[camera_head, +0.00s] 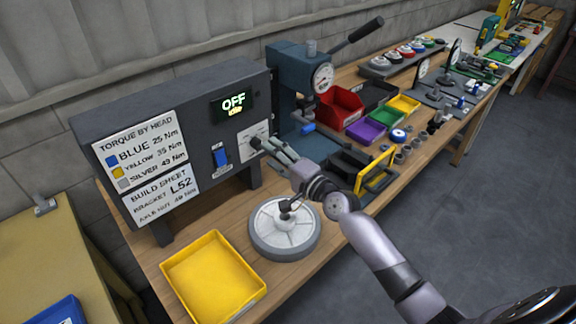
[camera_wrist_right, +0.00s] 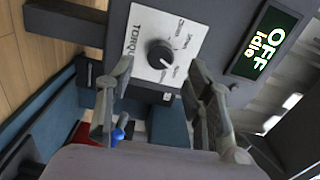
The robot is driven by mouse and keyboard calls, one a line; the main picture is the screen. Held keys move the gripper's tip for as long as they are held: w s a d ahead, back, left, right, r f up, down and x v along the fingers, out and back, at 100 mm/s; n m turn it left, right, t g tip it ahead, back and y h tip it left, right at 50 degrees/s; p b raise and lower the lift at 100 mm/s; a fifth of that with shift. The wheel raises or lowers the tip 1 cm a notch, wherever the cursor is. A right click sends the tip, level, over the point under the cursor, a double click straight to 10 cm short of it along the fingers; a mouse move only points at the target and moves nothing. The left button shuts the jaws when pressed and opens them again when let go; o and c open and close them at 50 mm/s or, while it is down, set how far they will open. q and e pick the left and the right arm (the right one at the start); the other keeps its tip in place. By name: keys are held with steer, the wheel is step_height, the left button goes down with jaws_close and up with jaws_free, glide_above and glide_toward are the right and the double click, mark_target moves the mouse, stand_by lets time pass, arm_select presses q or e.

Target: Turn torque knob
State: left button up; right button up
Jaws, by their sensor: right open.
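The torque knob (camera_wrist_right: 160,55) is a black round dial on a white plate (camera_wrist_right: 143,40) marked TORQUE, seen in the right wrist view. In the head view the plate (camera_head: 247,142) is on the right of the dark control box's front, and my right gripper (camera_head: 262,145) hides most of the knob. My right gripper (camera_wrist_right: 160,95) is open, its fingers on either side of the knob in the picture, and nothing is between them. I cannot tell whether it touches the knob. The display (camera_head: 233,104) reads OFF. My left gripper is not in view.
A round grey fixture (camera_head: 284,228) and a yellow tray (camera_head: 213,278) stand on the bench below. A teal press (camera_head: 292,85) stands close on the right, with colored bins (camera_head: 340,108) beyond.

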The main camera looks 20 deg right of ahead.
steer(key=v, duration=0.6)
steer(key=shift+s, duration=0.4)
steer(key=shift+d, duration=0.1)
